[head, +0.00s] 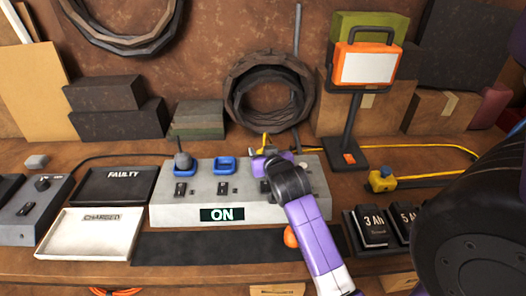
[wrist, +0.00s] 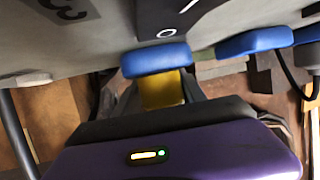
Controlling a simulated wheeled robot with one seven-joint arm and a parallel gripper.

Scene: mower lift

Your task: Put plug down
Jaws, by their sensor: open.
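A grey station box (head: 160,215) with a lit ON sign (head: 222,214) stands on the bench. A dark grey plug (head: 183,161) sits at its left blue socket, and the middle blue socket (head: 225,165) looks empty. My gripper (head: 268,160) is over the box's right part, pointing down, and covers what lies beneath. A yellow piece (wrist: 160,92) shows in the wrist view, right against a blue part (wrist: 157,60) and between my open jaws. It may be a plug; most of it is hidden. I cannot tell whether the jaws touch it.
A black FAULTY tray (head: 115,194) and a white CHARGED tray (head: 88,245) lie left of the box. A work lamp (head: 367,65), a yellow tool (head: 382,179) and a yellow cable (head: 425,146) lie behind.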

